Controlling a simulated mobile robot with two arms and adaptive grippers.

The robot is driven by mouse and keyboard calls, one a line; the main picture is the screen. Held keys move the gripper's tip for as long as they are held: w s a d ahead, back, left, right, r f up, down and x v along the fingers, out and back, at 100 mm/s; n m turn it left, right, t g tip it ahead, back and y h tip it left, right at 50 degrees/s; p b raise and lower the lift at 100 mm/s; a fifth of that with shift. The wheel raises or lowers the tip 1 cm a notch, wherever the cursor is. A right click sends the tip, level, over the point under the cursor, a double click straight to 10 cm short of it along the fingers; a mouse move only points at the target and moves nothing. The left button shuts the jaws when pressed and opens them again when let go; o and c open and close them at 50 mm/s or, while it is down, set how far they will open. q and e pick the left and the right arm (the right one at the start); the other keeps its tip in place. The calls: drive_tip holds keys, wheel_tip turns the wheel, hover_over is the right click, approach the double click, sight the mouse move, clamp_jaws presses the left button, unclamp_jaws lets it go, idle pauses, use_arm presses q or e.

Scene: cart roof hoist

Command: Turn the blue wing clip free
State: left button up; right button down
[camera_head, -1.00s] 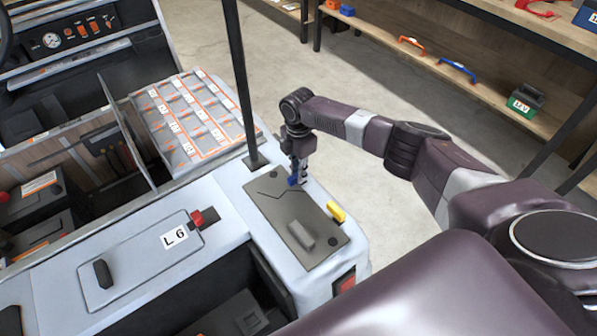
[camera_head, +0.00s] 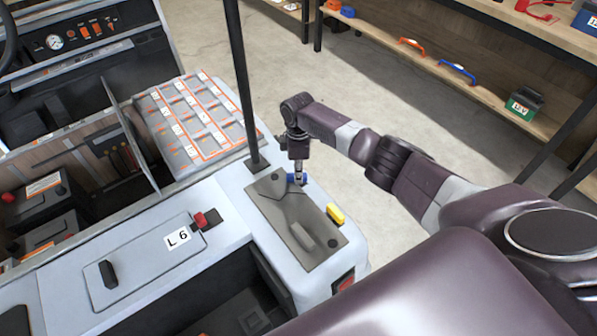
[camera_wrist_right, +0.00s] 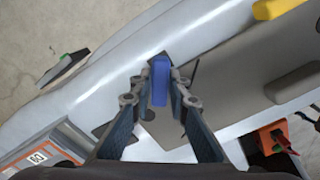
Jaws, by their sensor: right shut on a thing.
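The blue wing clip (camera_head: 291,178) sits at the far right corner of a grey cover plate (camera_head: 284,220) on the cart's pale body. It also shows in the right wrist view (camera_wrist_right: 160,84). My right gripper (camera_head: 299,179) points down and is shut on the blue clip, with one finger on each side of it in the right wrist view (camera_wrist_right: 160,92). The blue clip lies at an angle to the plate's edge. A yellow clip (camera_head: 336,213) lies along the plate's right edge. My left gripper is not in view.
A dark post (camera_head: 243,80) rises just left of the plate. The plate bears a grey handle (camera_head: 302,236). A wooden shelf (camera_head: 480,95) stands beyond open floor.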

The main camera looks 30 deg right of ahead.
drive_tip(key=m, duration=0.2)
drive_tip(key=m+p, duration=0.1)
drive_tip(key=m, duration=0.2)
drive_tip(key=shift+w+d+r+m, duration=0.1)
drive_tip(key=shift+w+d+m, duration=0.1)
drive_tip(key=shift+m, duration=0.1)
drive_tip(key=m, duration=0.1)
drive_tip(key=m+p, duration=0.1)
drive_tip(key=m, duration=0.3)
drive_tip(key=shift+w+d, duration=0.1)
drive_tip(key=shift+d, duration=0.15)
drive_tip(key=shift+m, duration=0.3)
drive_tip(key=c, duration=1.8)
unclamp_jaws()
drive_tip(key=shift+c, duration=0.2)
wheel_tip(320, 180, up, 12)
